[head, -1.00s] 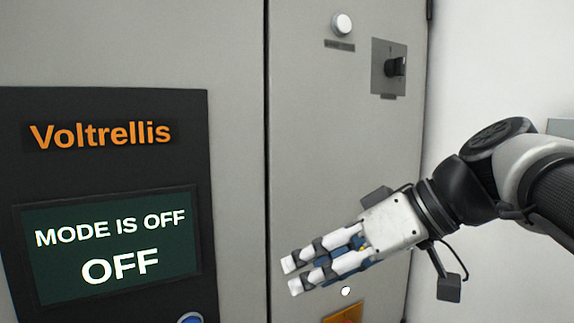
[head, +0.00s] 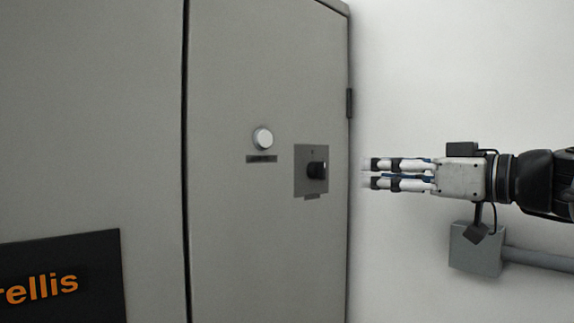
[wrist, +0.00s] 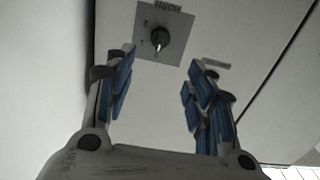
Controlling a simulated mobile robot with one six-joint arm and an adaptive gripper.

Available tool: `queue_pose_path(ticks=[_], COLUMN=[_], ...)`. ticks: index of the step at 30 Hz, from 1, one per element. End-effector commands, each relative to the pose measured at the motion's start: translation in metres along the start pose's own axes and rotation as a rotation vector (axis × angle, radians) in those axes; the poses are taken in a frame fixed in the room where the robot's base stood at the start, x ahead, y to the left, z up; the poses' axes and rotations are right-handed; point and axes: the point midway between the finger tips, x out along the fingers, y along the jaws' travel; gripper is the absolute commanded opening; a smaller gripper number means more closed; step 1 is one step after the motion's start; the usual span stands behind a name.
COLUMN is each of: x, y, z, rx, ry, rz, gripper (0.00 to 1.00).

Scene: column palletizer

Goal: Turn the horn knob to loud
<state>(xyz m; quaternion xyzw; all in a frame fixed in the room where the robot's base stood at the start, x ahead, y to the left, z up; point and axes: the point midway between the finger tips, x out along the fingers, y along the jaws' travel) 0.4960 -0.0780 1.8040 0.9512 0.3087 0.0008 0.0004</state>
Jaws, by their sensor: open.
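The black horn knob (head: 317,170) sits on a grey square plate (head: 301,181) on the cabinet's right door. In the wrist view the knob (wrist: 158,41) is near the top middle, on its plate (wrist: 175,14) lettered HORN, with small position marks that are hard to read. A pale line shows on the knob. My gripper (head: 366,173) is right of the knob in the head view, fingers pointing left, apart from it. In the wrist view its fingers (wrist: 163,60) are spread wide, empty, on either side below the knob.
A white round button (head: 262,138) with a dark label (head: 261,159) is left of the knob plate. The Voltrellis panel (head: 100,295) is at lower left. A grey wall box (head: 474,250) with a conduit is below my gripper. A white wall lies behind.

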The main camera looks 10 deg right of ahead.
Motion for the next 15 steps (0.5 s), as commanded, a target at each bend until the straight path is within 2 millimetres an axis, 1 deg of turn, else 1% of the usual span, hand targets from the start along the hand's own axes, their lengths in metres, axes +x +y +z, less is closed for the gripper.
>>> queue_pose_path(ticks=[1,9,15], x=[0.013,0.073,0.11], y=[-0.002,-0.002,-0.002], z=[-0.002,-0.002,-0.001], rx=[0.001,0.003,0.002], ry=[0.0,-0.002,-0.002], rz=[-0.007,-0.006,-0.004], gripper=[0.5,0.5,0.5])
